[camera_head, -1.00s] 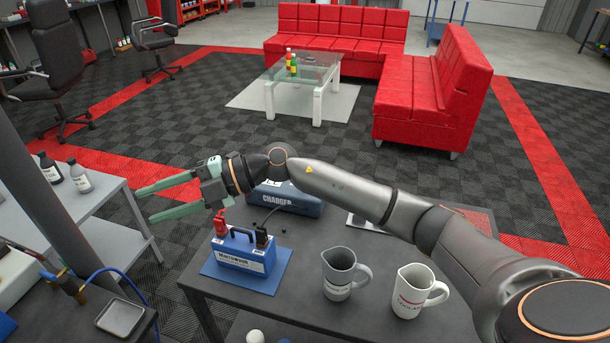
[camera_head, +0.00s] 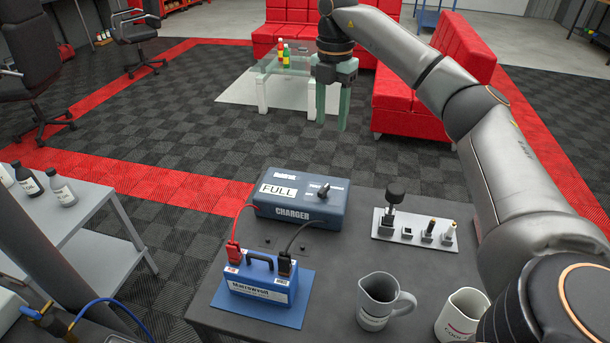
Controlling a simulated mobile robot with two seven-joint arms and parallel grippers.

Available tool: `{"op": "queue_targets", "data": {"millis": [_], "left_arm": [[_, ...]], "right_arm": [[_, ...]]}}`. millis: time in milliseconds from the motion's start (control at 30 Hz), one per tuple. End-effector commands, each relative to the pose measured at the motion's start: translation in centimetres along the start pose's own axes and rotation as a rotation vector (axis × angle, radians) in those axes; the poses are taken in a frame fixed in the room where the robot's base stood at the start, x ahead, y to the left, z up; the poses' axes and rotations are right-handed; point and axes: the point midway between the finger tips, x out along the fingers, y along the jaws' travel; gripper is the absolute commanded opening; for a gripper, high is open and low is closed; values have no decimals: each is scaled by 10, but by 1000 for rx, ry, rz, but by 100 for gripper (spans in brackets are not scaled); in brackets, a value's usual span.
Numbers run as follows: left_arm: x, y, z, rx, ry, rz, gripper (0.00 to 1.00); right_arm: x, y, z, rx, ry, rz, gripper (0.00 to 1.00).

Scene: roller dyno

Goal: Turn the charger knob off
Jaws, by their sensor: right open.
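The blue-grey charger (camera_head: 300,213) sits at the back of the dark table, with a white label reading FULL on its top. Its dark knob (camera_head: 323,190) is on the top face, right of that label. A blue battery (camera_head: 259,282) stands in front of the charger, with a red clamp (camera_head: 234,252) and a black clamp (camera_head: 286,264) on its terminals. My right gripper (camera_head: 332,125) is open and empty, its green fingers pointing down, above and behind the charger and apart from it. My left gripper is not in view.
Two mugs (camera_head: 379,300) stand at the table's front right. A metal plate with several small fittings (camera_head: 413,229) lies right of the charger. A grey side table with bottles (camera_head: 59,188) is at the left. The air above the charger is clear.

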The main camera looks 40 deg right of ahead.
Motion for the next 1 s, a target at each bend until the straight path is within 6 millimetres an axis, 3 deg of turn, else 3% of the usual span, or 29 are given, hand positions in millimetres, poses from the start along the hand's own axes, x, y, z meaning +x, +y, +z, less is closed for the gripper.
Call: {"op": "queue_targets", "data": {"millis": [33, 233, 567, 1000], "left_arm": [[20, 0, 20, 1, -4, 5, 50], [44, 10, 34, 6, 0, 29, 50], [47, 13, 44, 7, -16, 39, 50], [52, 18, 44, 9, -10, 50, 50]], "right_arm": [[30, 0, 0, -1, 1, -2, 49], [63, 0, -1, -3, 1, 0, 49], [88, 1, -1, -6, 1, -1, 49], [172, 0, -2, -5, 2, -2, 49]]}}
